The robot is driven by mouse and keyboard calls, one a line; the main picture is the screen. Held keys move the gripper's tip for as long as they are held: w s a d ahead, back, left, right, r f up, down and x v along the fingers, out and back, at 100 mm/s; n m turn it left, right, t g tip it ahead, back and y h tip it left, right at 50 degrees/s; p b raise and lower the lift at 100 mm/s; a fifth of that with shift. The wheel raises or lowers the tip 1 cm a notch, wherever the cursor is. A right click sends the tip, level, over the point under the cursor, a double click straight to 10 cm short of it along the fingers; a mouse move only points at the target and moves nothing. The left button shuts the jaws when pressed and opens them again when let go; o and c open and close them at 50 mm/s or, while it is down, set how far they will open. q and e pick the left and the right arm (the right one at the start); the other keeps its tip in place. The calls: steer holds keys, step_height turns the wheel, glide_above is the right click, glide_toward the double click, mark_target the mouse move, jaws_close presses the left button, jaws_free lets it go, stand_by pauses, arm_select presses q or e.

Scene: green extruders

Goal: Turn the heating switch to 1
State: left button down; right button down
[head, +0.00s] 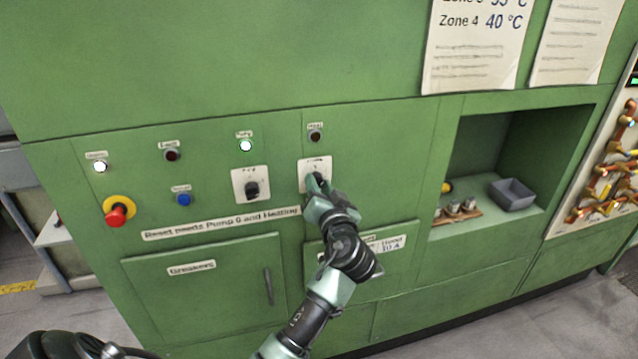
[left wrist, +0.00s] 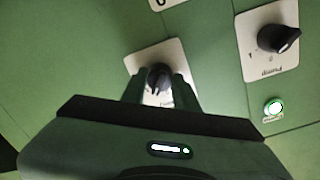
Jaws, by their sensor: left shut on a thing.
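The heating switch is a black rotary knob (left wrist: 158,78) on a white plate (head: 312,166), under a dark lamp labelled Heat (head: 315,136). My left gripper (head: 318,181) is at this plate, shut on the knob, with one finger on each side of it in the left wrist view. The gripper hides most of the knob in the head view, and I cannot read which mark it points to. The pump switch (head: 251,189) is to the left on its own white plate, and its lamp (head: 246,146) is lit. My right gripper is not in view.
A red emergency button (head: 116,215) on a yellow ring and a blue button (head: 183,199) are on the left of the green panel. A breaker door (head: 205,295) is below. An open recess at right holds a grey bin (head: 513,194).

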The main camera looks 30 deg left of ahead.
arm_select(q)
steer(key=shift+m+p, duration=0.6)
steer(key=shift+m, duration=1.3)
steer(key=c, duration=1.1)
jaws_free()
